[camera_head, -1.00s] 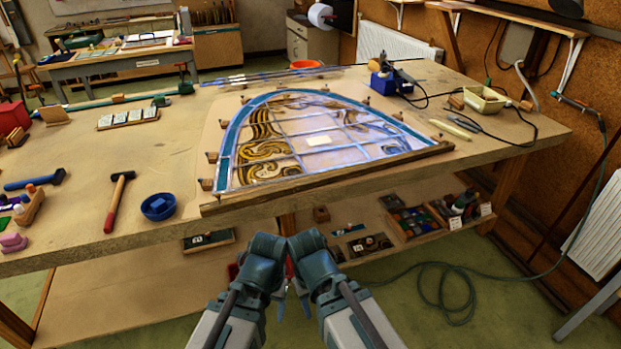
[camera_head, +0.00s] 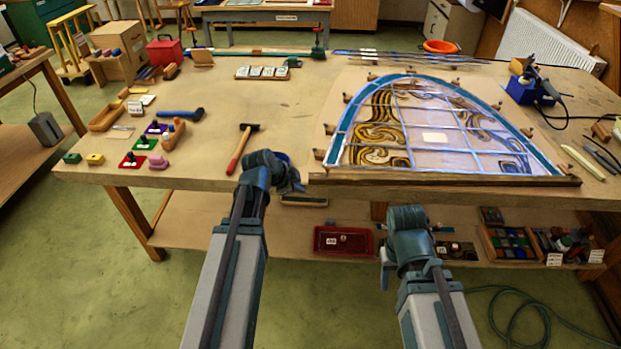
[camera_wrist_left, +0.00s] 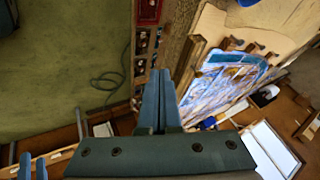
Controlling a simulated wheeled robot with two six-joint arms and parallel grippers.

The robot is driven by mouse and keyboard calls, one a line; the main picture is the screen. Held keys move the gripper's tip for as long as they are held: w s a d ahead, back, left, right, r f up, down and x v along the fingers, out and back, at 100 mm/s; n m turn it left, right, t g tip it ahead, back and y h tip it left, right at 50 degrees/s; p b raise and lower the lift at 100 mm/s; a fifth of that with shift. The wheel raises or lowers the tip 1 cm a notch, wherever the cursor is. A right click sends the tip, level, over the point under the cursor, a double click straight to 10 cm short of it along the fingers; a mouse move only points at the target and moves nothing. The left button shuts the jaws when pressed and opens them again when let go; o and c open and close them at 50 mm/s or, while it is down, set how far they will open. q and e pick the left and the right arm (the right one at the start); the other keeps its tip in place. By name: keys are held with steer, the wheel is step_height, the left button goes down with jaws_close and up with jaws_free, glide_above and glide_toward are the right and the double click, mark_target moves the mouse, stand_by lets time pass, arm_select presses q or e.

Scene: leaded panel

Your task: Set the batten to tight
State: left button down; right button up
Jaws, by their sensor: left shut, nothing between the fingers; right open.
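The wooden batten (camera_head: 445,180) lies along the front edge of the arched leaded panel (camera_head: 415,130), near the table's front edge. It looks close against the panel; I cannot tell how tight it is. My left gripper (camera_head: 290,186) is shut and empty, near the table's front edge just left of the batten's left end. In the left wrist view its closed fingers (camera_wrist_left: 160,98) point towards the table edge, with the batten's end (camera_wrist_left: 190,65) beside them. My right gripper (camera_head: 384,272) hangs low in front of the table, below the batten; its fingers are only partly seen.
Small blocks stand around the panel's arch. A red tray (camera_head: 343,240) sits on the lower shelf. The table's middle left is mostly clear.

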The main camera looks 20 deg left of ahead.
arm_select(q)
steer(key=shift+w+a+r, duration=0.2)
steer(key=shift+a, duration=0.25)
steer(key=shift+f, duration=0.15)
steer(key=w+f+b, duration=0.2)
steer(key=w, duration=0.1)
steer(key=w+f+b, duration=0.3)
steer(key=w+d+f+b, duration=0.1)
steer(key=w+f+b, duration=0.1)
steer(key=b, duration=0.1)
steer(key=shift+w+d+f, duration=0.1)
steer(key=shift+w+f, duration=0.25)
steer(key=shift+w, duration=0.35)
